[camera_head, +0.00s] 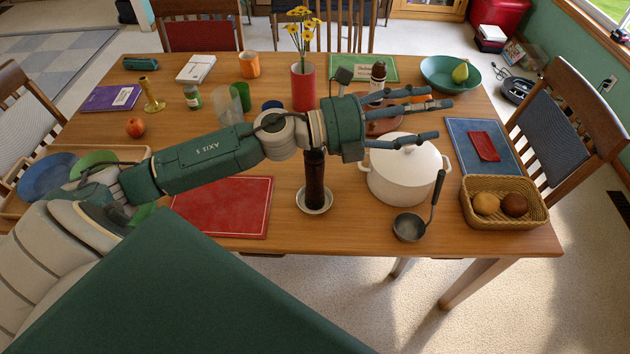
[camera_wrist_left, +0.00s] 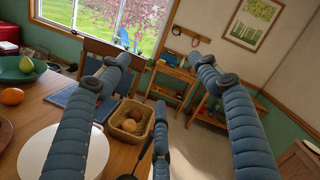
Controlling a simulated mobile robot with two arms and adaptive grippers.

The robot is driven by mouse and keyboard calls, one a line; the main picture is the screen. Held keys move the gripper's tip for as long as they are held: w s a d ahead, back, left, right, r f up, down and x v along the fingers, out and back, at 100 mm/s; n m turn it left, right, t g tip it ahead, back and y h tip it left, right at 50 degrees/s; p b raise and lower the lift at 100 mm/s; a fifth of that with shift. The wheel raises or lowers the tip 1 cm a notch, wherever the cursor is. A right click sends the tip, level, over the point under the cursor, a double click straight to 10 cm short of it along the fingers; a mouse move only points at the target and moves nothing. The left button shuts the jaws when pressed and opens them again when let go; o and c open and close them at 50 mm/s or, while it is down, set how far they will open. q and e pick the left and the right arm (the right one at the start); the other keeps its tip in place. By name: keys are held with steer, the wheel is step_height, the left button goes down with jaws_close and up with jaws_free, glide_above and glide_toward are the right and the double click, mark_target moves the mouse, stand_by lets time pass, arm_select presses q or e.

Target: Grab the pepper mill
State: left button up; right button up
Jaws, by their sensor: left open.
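A tall dark brown cylinder, likely the pepper mill (camera_head: 315,180), stands upright on a small white saucer (camera_head: 316,207) near the table's front. Its top is hidden behind my left wrist. A second dark-topped shaker or mill (camera_head: 378,72) stands farther back, partly hidden by my gripper; I cannot tell for certain which is the mill. My left gripper (camera_head: 425,112) is open and empty, its fingers pointing right above the white pot. In the wrist view the left gripper (camera_wrist_left: 162,75) has spread fingers and nothing between them. My right gripper is not in view.
The white lidded pot (camera_head: 405,175), a ladle (camera_head: 410,227) and a bread basket (camera_head: 505,203) stand right of the dark cylinder. A red vase of yellow flowers (camera_head: 303,86) rises behind my arm. A red placemat (camera_head: 225,205) lies flat at left.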

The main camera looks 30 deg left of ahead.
arm_select(q)
steer(key=s+a+f+m+g+y, duration=0.3)
steer(key=a+m, duration=0.1)
steer(key=a, duration=0.5)
steer(key=s+a+f+m+g+y, duration=0.3)
steer(key=a+m, duration=0.1)
steer(key=a, duration=0.4)
steer(key=s+a+f+m+g+y, duration=0.2)
steer(key=s+a+m+g+y, duration=0.15)
steer(key=a, duration=0.55)
steer(key=shift+m+h, duration=0.25)
steer(key=shift+m, duration=0.3)
steer(key=p+x, duration=0.2)
steer(key=x, duration=0.3)
steer(key=w+p+x, duration=0.1)
steer(key=p+x, duration=0.1)
steer(key=x, duration=0.3)
steer(key=shift+w+d+p, duration=0.2)
steer(key=shift+p, duration=0.2)
steer(key=shift+w+d+f, duration=0.1)
steer(key=shift+w+f, duration=0.05)
steer(key=shift+f, duration=0.3)
steer(key=shift+r, duration=0.1)
jaws_close()
